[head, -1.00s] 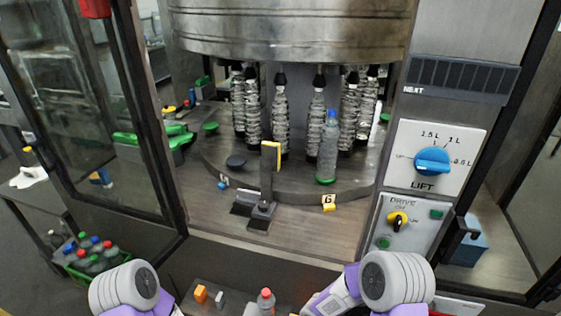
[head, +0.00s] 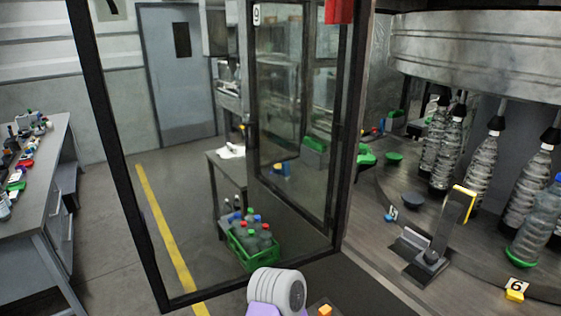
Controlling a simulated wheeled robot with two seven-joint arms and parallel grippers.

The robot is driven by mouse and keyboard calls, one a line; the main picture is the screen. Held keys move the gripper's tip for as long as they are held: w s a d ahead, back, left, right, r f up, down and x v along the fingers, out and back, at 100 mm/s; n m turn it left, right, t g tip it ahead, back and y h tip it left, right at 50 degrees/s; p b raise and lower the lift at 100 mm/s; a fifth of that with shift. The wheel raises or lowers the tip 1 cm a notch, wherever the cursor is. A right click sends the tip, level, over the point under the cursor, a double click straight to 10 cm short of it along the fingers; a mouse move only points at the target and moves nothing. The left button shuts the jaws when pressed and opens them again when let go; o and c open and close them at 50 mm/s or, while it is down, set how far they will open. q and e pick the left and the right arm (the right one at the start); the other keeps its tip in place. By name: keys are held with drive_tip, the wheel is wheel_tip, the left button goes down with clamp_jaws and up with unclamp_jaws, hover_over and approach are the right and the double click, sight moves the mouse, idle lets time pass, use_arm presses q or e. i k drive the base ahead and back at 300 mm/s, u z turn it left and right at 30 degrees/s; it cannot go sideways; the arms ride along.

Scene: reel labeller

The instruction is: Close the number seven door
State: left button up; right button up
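A glass door (head: 154,260) with a black frame stands open, swung out from the machine towards the left. It fills the middle of the head view. A pale plate (head: 112,9) at its top left is cut off by the picture edge; its dark mark looks like part of a 7. A second framed glass door (head: 329,200) with a plate reading 9 shows through and behind it. Neither gripper is in view; only a white and purple part of my arm shows at the bottom middle, close to the open door's lower edge.
The machine's round deck (head: 405,205) with wrapped bottles (head: 480,175) is at the right. A yellow-edged bracket (head: 455,215) and a yellow 6 marker (head: 515,290) sit there. A green crate of bottles (head: 250,250) shows behind the glass. A cluttered workbench (head: 35,165) is at far left.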

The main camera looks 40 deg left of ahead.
sight(78, 12)
drive_tip(key=k, duration=1.65)
drive_tip(key=u, duration=2.45)
drive_tip(key=i, duration=4)
drive_tip(key=z, duration=3.9)
drive_tip(key=i, duration=0.5)
drive_tip(key=z, duration=0.1)
